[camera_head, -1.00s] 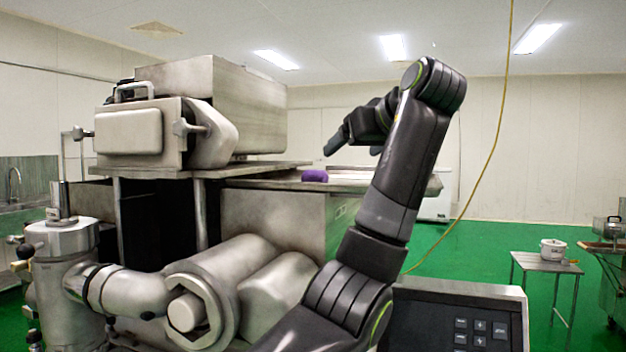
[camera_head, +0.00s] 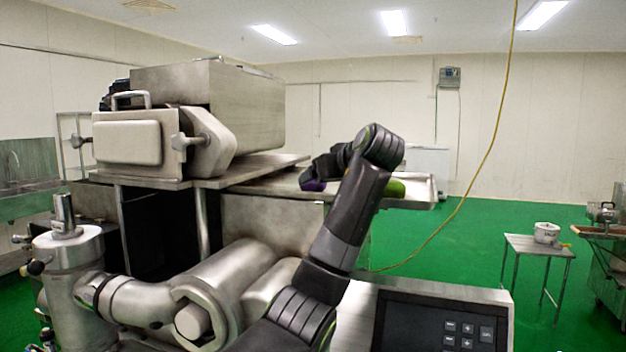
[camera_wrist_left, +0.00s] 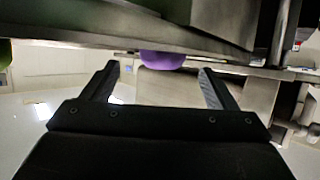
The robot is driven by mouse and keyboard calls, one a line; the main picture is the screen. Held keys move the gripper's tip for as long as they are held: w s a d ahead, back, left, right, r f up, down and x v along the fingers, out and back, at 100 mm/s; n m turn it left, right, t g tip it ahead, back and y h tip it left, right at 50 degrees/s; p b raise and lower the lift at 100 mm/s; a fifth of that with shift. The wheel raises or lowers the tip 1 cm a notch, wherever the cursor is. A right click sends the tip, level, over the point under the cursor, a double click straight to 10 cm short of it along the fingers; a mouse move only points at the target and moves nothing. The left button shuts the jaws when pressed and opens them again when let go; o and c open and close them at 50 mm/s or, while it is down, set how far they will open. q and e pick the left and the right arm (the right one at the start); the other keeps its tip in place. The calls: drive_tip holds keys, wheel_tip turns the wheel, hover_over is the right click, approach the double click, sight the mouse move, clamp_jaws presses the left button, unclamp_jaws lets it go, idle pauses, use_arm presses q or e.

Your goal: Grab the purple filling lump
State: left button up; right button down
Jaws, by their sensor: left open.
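The purple filling lump (camera_head: 312,186) lies on the metal surface beside the encrusting machine in the head view. My left arm reaches up from the bottom, and its gripper (camera_head: 320,174) is right by the lump, partly hiding it. In the left wrist view the lump (camera_wrist_left: 162,60) shows at the top, between the lines of the two open fingers. The left gripper (camera_wrist_left: 158,72) is open with nothing held. I cannot tell whether a finger touches the lump. My right gripper is not in view.
A green lump (camera_head: 396,188) sits on the tray (camera_head: 422,193) right of my left wrist. The machine's metal housing (camera_head: 215,100) rises to the left. A control panel (camera_head: 440,325) stands at lower right. A yellow cable (camera_head: 475,185) hangs at the right. A small table (camera_head: 540,246) stands farther off.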

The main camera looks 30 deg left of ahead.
sight(313, 183)
use_arm(q)
drive_tip(key=shift+w+a+f+p, duration=0.15)
drive_tip(key=shift+w+a+p, duration=0.1)
drive_tip(key=shift+a+p, duration=0.4)
drive_tip(key=p+x, duration=0.1)
drive_tip(key=x, duration=0.3)
drive_tip(key=shift+s+f+p, duration=0.2)
drive_tip(key=shift+p, duration=0.15)
drive_tip(key=shift+d, duration=0.25)
drive_tip(key=shift+c, duration=0.6)
drive_tip(key=c, duration=1)
